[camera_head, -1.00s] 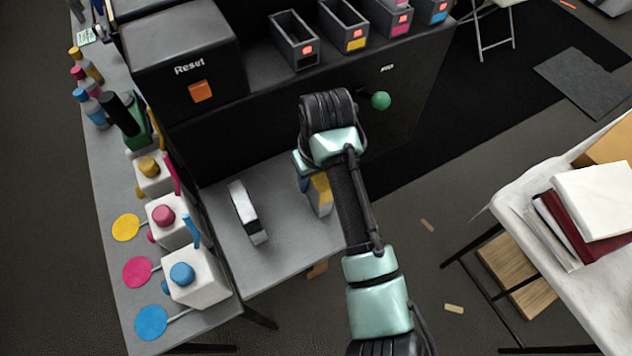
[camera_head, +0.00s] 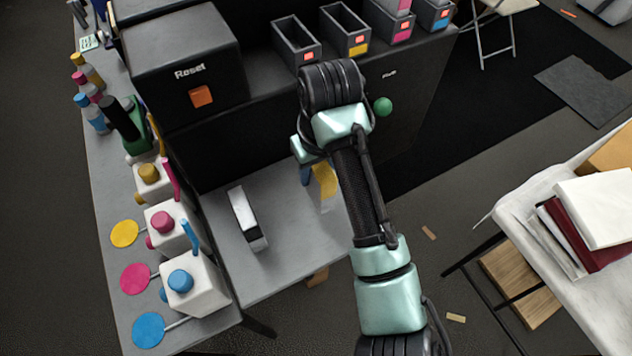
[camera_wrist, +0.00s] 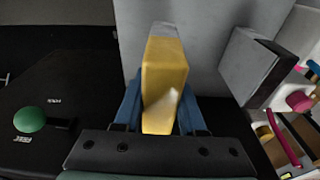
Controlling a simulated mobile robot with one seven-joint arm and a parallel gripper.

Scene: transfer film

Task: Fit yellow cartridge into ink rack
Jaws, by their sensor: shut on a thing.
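The yellow cartridge (camera_head: 325,180) shows beside my wrist, above the grey table. In the wrist view the yellow cartridge (camera_wrist: 164,75), with a grey far end, is between the blue fingers of my gripper (camera_wrist: 160,112), which is shut on it. In the head view my gripper (camera_head: 308,176) is mostly hidden by my arm. The ink rack is a row of slots on top of the black machine. The slot with the yellow label (camera_head: 345,32) looks empty, as does the leftmost slot (camera_head: 296,42). The magenta slot (camera_head: 395,24) and blue slot (camera_head: 436,14) hold cartridges.
A white and black cartridge (camera_head: 247,218) stands on the grey table (camera_head: 275,265). The Reset box (camera_head: 185,70) is left of the rack. A green knob (camera_head: 382,107) sticks out of the machine front close to my wrist. Ink bottles (camera_head: 195,285) line the left bench.

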